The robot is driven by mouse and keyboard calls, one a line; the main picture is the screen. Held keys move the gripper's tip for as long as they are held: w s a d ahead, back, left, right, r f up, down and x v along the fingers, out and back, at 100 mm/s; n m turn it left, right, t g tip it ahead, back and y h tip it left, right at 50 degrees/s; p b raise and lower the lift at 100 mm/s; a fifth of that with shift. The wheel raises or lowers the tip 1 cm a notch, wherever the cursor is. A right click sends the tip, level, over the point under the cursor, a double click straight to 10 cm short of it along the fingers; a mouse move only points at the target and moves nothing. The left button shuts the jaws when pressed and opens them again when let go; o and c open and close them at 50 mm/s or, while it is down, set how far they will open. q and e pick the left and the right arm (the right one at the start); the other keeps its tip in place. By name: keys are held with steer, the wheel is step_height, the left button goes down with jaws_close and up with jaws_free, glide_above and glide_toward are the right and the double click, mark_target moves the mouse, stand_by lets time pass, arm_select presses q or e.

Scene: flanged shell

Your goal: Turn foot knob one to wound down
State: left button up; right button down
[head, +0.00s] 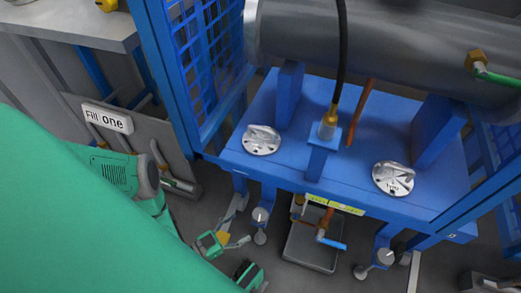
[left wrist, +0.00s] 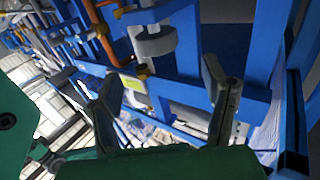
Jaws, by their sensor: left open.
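Two silver round knobs with raised grips sit on the blue stand in the head view: a left one (head: 262,139), its lettering too small to read, and a right one (head: 393,178) marked "Two". Below them are small grey feet, a left one (head: 260,215) and a right one (head: 385,257). My left gripper (head: 230,258) is low, below and left of the stand's front edge, apart from both knobs. In the left wrist view its two grey fingers (left wrist: 160,75) are spread with nothing gripped. A grey round part (left wrist: 155,42) shows beyond them. My right gripper is out of view.
A grey cylindrical shell (head: 400,50) lies above the blue stand (head: 290,170). A black hose (head: 341,60) drops to a brass fitting on the stand. Blue mesh guards (head: 205,60) flank it. A "Fill one" sign (head: 107,118) is at left. A grey tray (head: 312,250) lies underneath.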

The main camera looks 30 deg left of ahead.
mark_target(260, 214)
arm_select(q)
steer(key=b+x, duration=0.1)
steer(key=x, duration=0.7)
steer(key=shift+w+d+b, duration=0.25)
steer(key=shift+d+b, duration=0.05)
steer(key=shift+b, duration=0.05)
steer(key=c, duration=1.2)
